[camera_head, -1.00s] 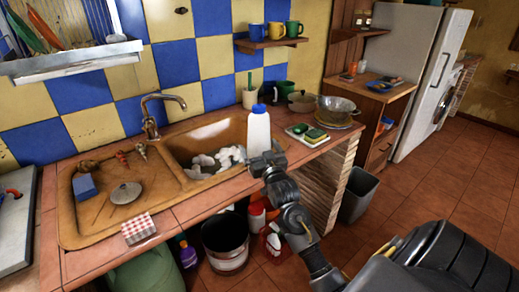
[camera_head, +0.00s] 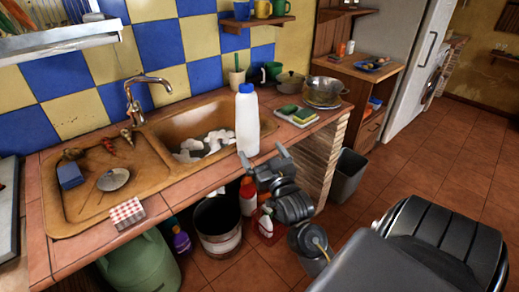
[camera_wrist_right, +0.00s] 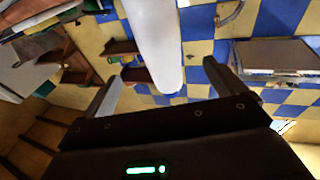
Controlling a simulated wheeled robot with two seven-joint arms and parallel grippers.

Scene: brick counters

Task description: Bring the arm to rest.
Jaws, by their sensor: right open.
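My right gripper (camera_head: 264,159) is open, in front of the counter's front edge in the head view. Its two fingers (camera_wrist_right: 165,85) are spread apart in the right wrist view, with nothing held between them. A white bottle with a blue cap (camera_head: 247,122) stands upright on the counter at the sink's right end, just behind the gripper. The white bottle (camera_wrist_right: 155,45) also shows beyond the fingers in the right wrist view. I cannot tell the exact gap between gripper and bottle. My left gripper is not in view.
The brown sink (camera_head: 165,138) has whitish items in its basin. A green sponge (camera_head: 304,115) and a metal colander (camera_head: 325,90) sit on the counter to the right. Floor at right is clear.

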